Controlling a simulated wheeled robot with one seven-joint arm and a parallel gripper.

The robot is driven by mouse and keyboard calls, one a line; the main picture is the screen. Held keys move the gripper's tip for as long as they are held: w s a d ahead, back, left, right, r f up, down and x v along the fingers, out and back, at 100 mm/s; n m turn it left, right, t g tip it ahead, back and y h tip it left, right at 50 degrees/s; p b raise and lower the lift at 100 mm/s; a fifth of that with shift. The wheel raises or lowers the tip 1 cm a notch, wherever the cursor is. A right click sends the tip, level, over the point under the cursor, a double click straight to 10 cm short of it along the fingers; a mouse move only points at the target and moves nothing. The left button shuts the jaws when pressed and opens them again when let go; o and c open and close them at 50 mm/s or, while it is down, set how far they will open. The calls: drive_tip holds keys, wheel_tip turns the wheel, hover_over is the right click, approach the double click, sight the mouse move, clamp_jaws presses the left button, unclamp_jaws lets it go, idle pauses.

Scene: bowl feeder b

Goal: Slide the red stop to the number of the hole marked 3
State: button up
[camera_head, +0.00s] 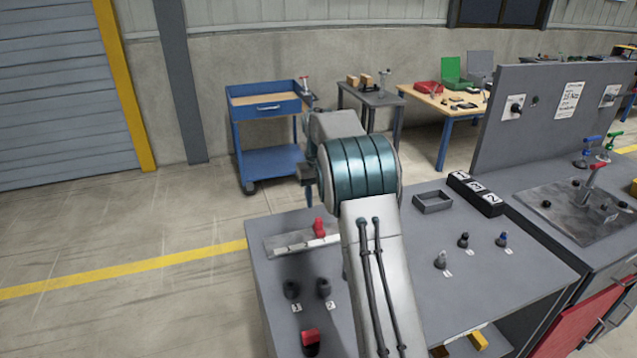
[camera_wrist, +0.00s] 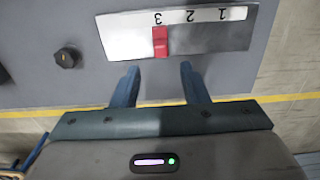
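The red stop (camera_wrist: 160,42) sits on a pale metal scale plate (camera_wrist: 205,38) in the wrist view. The printed numbers 3, 2 and 1 appear upside down there, and the stop lines up with the 3. In the head view the red stop (camera_head: 319,228) stands on the same plate (camera_head: 283,243) at the table's far left. My gripper (camera_wrist: 157,72) is open, its two blue fingers apart and empty. In the wrist view the stop lies just beyond the fingertips, between their lines, with no visible contact. In the head view my arm hides most of the gripper.
Two black knobs (camera_head: 291,289) (camera_head: 323,287) and a red-topped part (camera_head: 311,340) are near the front left. Several small labelled pegs (camera_head: 441,259) stand right of my arm. Black blocks with white number labels (camera_head: 477,193) and an open grey tray (camera_head: 432,203) lie farther back.

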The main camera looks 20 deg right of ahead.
sight(319, 220)
wheel_tip(319, 220, up, 6)
idle(0.5)
drive_tip(key=s+a+r+t, duration=0.1)
drive_tip(key=s+r, duration=0.2)
drive_tip(key=s, duration=0.6)
drive_tip(key=s+a+r+t, duration=0.1)
drive_tip(key=s+a+r, duration=0.15)
drive_tip(key=s, duration=0.75)
drive_tip(key=s+f, duration=0.3)
drive_tip(key=s, duration=0.6)
drive_tip(key=s+a+f+m+t, duration=0.1)
drive_tip(key=s+f, duration=0.2)
drive_tip(key=s, duration=0.7)
drive_tip(key=shift+s+a+f, duration=0.15)
drive_tip(key=shift+a+f, duration=0.05)
drive_tip(key=shift+f, duration=0.2)
drive_tip(key=shift+a, duration=0.1)
